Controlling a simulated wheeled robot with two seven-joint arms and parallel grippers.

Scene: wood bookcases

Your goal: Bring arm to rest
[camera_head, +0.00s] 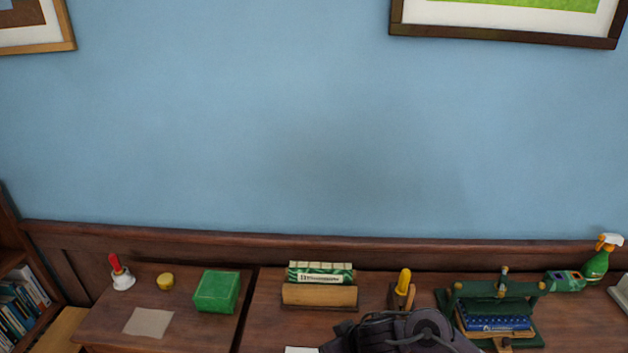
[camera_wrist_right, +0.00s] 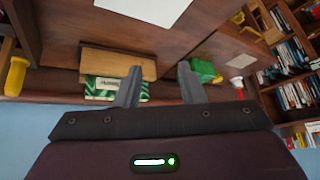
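My right gripper (camera_wrist_right: 158,67) shows in the right wrist view with its two grey fingers spread apart and nothing between them. It is above the bookcase top, with the wooden block (camera_wrist_right: 118,62) beyond the fingers in the picture. In the head view my dark right arm (camera_head: 395,335) comes up from the bottom edge, in front of the bookcase. Its fingers cannot be made out there. My left arm and gripper are in neither view.
White paper (camera_wrist_right: 145,9) lies near the gripper. A blue wall stands behind.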

